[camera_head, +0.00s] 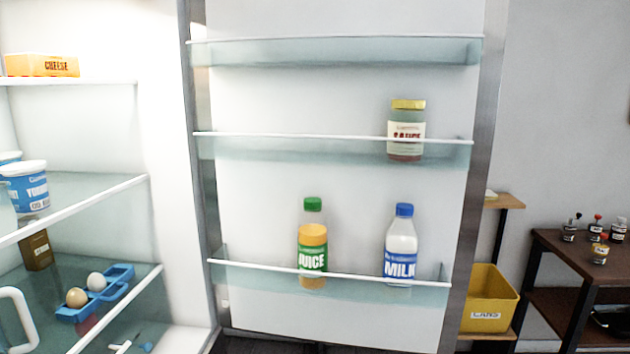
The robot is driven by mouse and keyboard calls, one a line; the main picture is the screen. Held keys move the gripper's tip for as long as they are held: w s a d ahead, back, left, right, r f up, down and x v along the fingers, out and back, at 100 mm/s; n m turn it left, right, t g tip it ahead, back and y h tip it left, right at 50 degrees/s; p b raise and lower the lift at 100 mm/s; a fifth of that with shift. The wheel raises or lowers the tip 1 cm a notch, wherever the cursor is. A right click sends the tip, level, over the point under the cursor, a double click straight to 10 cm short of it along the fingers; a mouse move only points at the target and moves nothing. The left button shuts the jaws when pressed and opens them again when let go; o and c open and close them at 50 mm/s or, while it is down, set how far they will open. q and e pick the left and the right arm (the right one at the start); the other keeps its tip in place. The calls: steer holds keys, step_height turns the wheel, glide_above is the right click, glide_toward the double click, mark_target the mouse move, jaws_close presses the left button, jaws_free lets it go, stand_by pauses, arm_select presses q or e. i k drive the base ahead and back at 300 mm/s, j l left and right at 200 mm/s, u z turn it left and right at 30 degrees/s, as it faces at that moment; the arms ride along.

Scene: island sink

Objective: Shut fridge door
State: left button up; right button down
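The fridge door (340,210) stands wide open in the head view, its inner side facing me. It has three glass shelves. The top door shelf (330,52) is empty. A jar with a yellow lid (406,130) stands on the middle shelf. A juice bottle (312,240) with a green cap and a milk bottle (401,245) with a blue cap stand on the bottom shelf. The open fridge interior (90,120) is at the left. The door's outer side and handle are hidden. Neither of my grippers is in view.
Inside the fridge are a cheese box (42,66), a blue and white tub (28,188) and a blue egg holder (95,293) with eggs. Right of the door stand a yellow cans bin (489,300) and a dark wooden table (575,250) with several small jars.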

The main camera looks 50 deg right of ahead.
mark_target(294, 97)
steer(key=l, duration=1.2)
steer(key=i+l, duration=0.15)
steer(key=l, duration=1.05)
steer(key=l+u, duration=0.2)
steer(key=l, duration=1.2)
steer(key=k+l+u, duration=0.15)
steer(key=l, duration=1.25)
